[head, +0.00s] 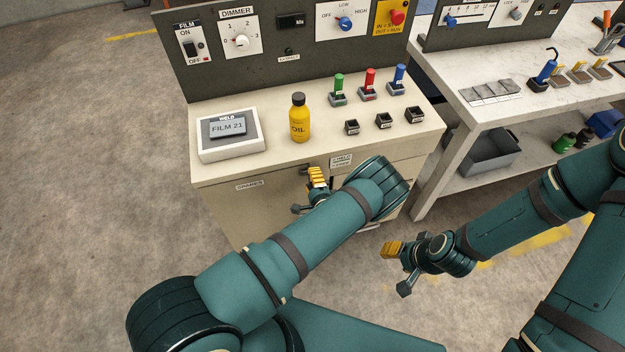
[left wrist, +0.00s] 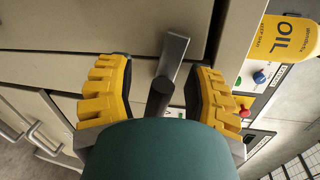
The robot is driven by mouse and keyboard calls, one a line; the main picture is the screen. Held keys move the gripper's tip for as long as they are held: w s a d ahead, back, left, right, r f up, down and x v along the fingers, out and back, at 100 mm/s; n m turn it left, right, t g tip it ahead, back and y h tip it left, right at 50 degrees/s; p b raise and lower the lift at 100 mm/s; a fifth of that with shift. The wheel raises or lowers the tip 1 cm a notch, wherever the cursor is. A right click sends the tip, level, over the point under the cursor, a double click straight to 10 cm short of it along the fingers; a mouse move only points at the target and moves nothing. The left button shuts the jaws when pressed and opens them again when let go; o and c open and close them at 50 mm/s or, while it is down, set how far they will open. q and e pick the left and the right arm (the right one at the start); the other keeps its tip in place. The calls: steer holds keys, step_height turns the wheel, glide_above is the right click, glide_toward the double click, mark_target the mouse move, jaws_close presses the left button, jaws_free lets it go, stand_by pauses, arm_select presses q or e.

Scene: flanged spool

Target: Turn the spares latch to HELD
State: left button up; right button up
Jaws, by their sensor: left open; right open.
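The latch is a flat grey lever (left wrist: 172,55) on a dark round post (left wrist: 160,98), seen in the left wrist view on the cabinet front. The lever stands between the two yellow fingers of my left gripper (left wrist: 158,90), which is open around it. I see a gap at the left finger; the right finger is close, and contact is unclear. In the head view my left gripper (head: 317,180) is at the cabinet front below the worktop, hiding most of the latch. My right gripper (head: 393,249) is open and empty.
The worktop (head: 222,174) above carries a yellow oil bottle (head: 299,120), a film display (head: 230,132) and several coloured-handled items. A second bench (head: 470,115) stands to the right. Floor on the left is clear.

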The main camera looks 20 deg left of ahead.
arm_select(q)
steer(key=v, duration=1.2)
